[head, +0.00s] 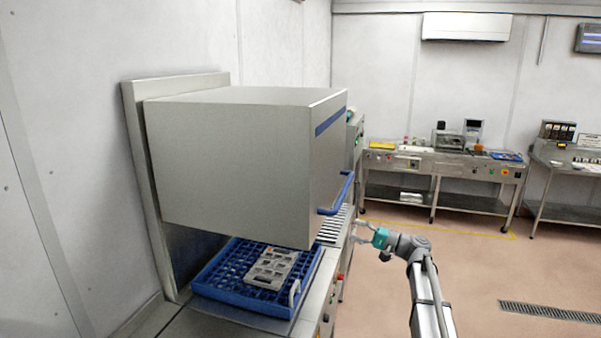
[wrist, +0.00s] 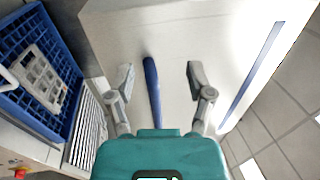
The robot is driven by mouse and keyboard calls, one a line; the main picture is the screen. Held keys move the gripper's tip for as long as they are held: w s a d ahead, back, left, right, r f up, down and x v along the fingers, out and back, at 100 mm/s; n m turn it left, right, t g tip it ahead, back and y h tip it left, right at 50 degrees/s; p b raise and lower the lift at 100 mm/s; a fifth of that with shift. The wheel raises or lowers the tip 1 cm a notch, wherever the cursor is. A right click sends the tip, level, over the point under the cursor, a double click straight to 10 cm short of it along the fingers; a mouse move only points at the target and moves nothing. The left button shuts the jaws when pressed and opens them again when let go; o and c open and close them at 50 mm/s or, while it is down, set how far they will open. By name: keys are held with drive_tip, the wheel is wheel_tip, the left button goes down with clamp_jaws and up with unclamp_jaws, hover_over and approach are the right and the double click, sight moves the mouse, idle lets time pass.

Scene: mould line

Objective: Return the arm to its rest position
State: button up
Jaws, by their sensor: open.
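My gripper (head: 356,232) is raised in the air to the right of the large steel hood (head: 235,165), near its blue handle (head: 340,194). In the wrist view my gripper (wrist: 160,82) has its two fingers spread wide apart with nothing held. The blue handle (wrist: 152,90) shows between the fingers, beyond them; I cannot tell the exact gap. My grey arm with its teal wrist part reaches up from the bottom right of the head view.
A blue rack (head: 215,280) with a grey mould plate (head: 273,266) sits under the raised hood. A roller strip (head: 335,225) runs beside it. Benches with equipment (head: 440,165) stand along the back wall. The floor (head: 520,260) to the right is open, with a drain grate (head: 550,311).

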drive_tip(key=s+a+f+n+g+h+b, duration=0.1)
drive_tip(key=s+a+f+g+h+b, duration=0.2)
drive_tip(key=s+f, duration=0.55)
drive_tip(key=s+a+f+n+g+h+b, duration=0.1)
drive_tip(key=s+a+f+h+b, duration=0.35)
drive_tip(key=f, duration=0.75)
drive_tip(key=s+d+f+g+h+b, duration=0.1)
drive_tip(key=s+d+f+h+b, duration=0.2)
drive_tip(key=s+f+h, duration=0.3)
drive_tip(key=s+d+f+n+g+h+b, duration=0.1)
drive_tip(key=s+d+f+h+b, duration=0.3)
drive_tip(key=s+f, duration=0.6)
drive_tip(key=shift+s+n+h, duration=0.25)
drive_tip(key=shift+n+h, duration=0.05)
drive_tip(key=shift+h, duration=0.55)
